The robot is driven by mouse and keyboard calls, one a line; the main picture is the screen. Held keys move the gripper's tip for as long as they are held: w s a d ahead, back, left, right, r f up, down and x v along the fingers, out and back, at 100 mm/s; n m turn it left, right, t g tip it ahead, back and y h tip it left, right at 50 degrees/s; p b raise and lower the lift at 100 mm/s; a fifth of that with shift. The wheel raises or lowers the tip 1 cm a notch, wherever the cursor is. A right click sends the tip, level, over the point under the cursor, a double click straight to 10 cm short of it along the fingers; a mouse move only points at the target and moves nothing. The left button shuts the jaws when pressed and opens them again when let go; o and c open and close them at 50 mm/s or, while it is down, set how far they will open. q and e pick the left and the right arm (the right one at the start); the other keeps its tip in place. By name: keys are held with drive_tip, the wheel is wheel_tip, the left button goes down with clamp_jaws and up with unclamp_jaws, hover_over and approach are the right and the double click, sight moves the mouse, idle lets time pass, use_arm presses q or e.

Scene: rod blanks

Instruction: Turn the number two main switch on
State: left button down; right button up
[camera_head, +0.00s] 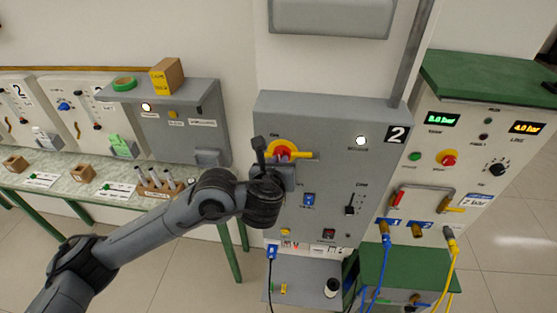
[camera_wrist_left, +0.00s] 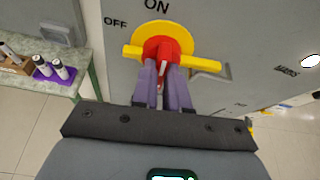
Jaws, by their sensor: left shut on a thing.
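The grey cabinet (camera_head: 328,120) marked with a black "2" plate (camera_head: 397,134) stands upright in the middle of the head view. Its main switch has a yellow disc and a red knob (camera_head: 283,150); in the left wrist view the red knob (camera_wrist_left: 163,48) shows in front of the yellow disc (camera_wrist_left: 166,30). "ON" is printed above the disc and "OFF" to its upper left. A yellow bar runs roughly crosswise. My left gripper (camera_head: 280,161) is at the switch, its two purple fingers (camera_wrist_left: 163,84) shut on the red knob, which partly hides between them. My right gripper is not in view.
The cabinet also carries a lit white lamp (camera_head: 360,141), a blue switch (camera_head: 309,200) and a black slider (camera_head: 349,210). A white panel (camera_head: 445,160) with displays and cables stands at the right. A bench (camera_head: 60,185) with sample tubes is at the left.

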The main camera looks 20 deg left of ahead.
use_arm(q)
drive_tip(key=shift+m, duration=0.4)
drive_tip(key=shift+y, duration=0.4)
drive_tip(key=c, duration=1.1)
unclamp_jaws()
drive_tip(key=shift+c, duration=0.2)
drive_tip(key=p+v, duration=0.4)
drive_tip(key=v, duration=0.7)
drive_tip(key=shift+p, duration=0.4)
drive_tip(key=shift+w, duration=0.1)
